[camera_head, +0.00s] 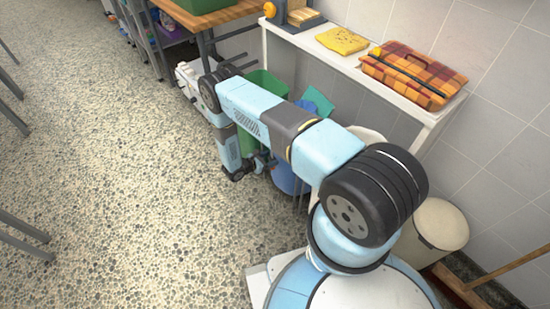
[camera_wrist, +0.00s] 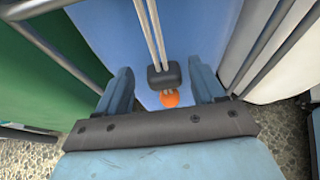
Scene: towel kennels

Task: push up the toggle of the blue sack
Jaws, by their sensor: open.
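The blue sack (camera_wrist: 205,28) fills the middle of the wrist view; in the head view part of it (camera_head: 288,181) shows below my arm. Two pale cords hang down its front through a dark toggle (camera_wrist: 164,76). An orange bead (camera_wrist: 170,99) sits at the cord ends, just below the toggle. My gripper (camera_wrist: 160,82) is open, with one blue finger on each side of the toggle and visible gaps to both. In the head view my gripper (camera_head: 249,168) is low in front of the sacks, and the toggle is hidden there.
A green sack (camera_wrist: 35,75) hangs left of the blue one and a white sack (camera_wrist: 285,60) right, with metal frame bars between. Above stands a white shelf (camera_head: 300,37) with a yellow cloth (camera_head: 342,41) and plaid case (camera_head: 414,73). The floor (camera_head: 110,190) at left is clear.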

